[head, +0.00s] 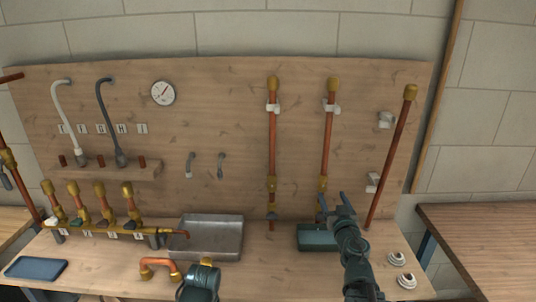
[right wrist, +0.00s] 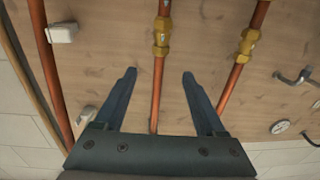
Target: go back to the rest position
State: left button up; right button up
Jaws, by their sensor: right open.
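My right gripper (head: 332,200) is open and empty in the head view, in front of the lower part of the middle copper pipe (head: 327,135). In the right wrist view its two blue fingers (right wrist: 159,73) are spread wide. The same pipe (right wrist: 157,95) runs through the gap between them in the picture, seemingly behind them; I cannot tell the exact distance. A dark teal part of my left arm shows at the bottom middle of the head view; its fingers cannot be made out.
A leaning copper pipe (head: 391,155) stands right of my right gripper. A dark green box (head: 312,240) lies below it. A metal tray (head: 212,222), a copper bend (head: 158,262) and a brass manifold (head: 130,230) lie on the bench left. White round fittings (head: 406,281) lie at right.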

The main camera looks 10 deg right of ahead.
jog(key=s+a+f+g+h+p, duration=0.1)
jog(key=s+a+f+g+p, duration=0.1)
jog(key=s+a+f+g, duration=0.35)
jog(key=s+a+f+g+h+p, duration=0.1)
jog(key=s+a+f+g+p, duration=0.1)
jog(key=a+f+g, duration=0.7)
jog(key=s+a+f+n+g+y+p, duration=0.1)
jog(key=s+a+f+n+g+y, duration=0.1)
jog(key=s+a, duration=1.2)
jog(key=a+n+g+y, duration=0.1)
jog(key=n+y, duration=0.1)
jog(key=n, duration=0.1)
jog(key=shift+a+f+n, duration=0.15)
jog(key=shift+a+n, duration=0.05)
jog(key=shift+n, duration=0.2)
jog(key=shift+s+g, duration=0.1)
jog(key=shift+g, duration=0.15)
dwell(0.4)
